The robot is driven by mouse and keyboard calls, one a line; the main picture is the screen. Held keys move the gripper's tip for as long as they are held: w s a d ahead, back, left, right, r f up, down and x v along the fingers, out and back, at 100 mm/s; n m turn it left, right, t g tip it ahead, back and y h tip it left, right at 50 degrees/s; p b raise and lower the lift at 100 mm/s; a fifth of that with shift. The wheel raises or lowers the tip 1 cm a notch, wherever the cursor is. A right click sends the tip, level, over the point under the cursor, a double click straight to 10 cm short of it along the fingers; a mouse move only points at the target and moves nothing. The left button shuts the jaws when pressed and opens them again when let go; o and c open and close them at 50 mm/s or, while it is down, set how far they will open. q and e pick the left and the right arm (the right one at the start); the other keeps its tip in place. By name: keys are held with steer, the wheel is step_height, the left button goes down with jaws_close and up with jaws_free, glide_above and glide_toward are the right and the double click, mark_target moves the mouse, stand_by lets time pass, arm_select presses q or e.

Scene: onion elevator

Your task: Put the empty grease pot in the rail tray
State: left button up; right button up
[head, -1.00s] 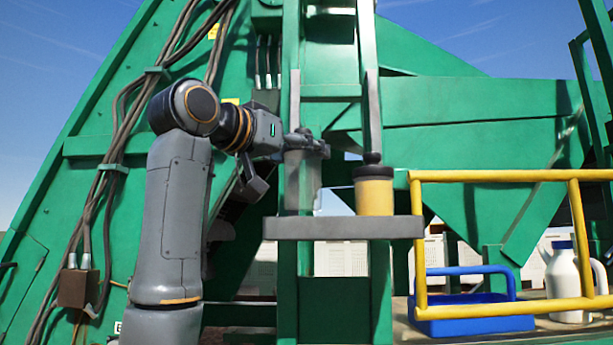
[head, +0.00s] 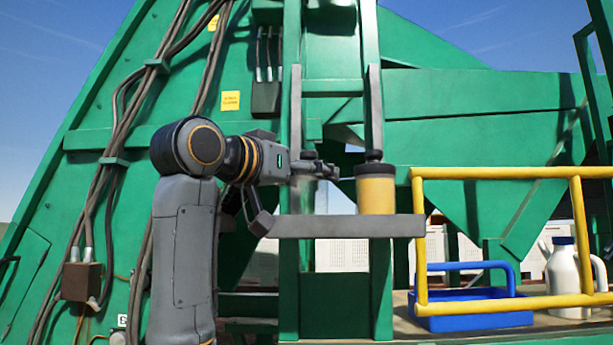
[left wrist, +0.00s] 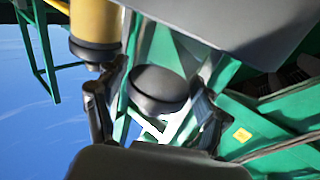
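The empty grease pot (head: 306,198) is a clear pot with a dark cap, upright on the left part of a grey shelf (head: 345,227) in the head view. My left gripper (head: 325,169) is at the height of its cap. In the left wrist view, the dark cap (left wrist: 160,88) lies between the two spread fingers (left wrist: 158,95), with narrow gaps seeming to show at its sides. The rail tray (head: 478,323) is a blue tray with a handle, behind the yellow rail at lower right. My right gripper is not in view.
A yellow-filled pot (head: 375,190) with a dark cap stands on the same shelf, close right of the gripper. A yellow guard rail (head: 500,173) stands in front of the tray. A white jug (head: 563,278) with a blue cap is right of the tray. Green uprights rise behind the shelf.

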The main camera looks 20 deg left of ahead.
arm_select(q)
steer(key=shift+o, duration=0.2)
steer(key=shift+r, duration=0.25)
steer(key=b+v, duration=0.5)
steer(key=v, duration=0.7)
steer(key=shift+b, duration=0.4)
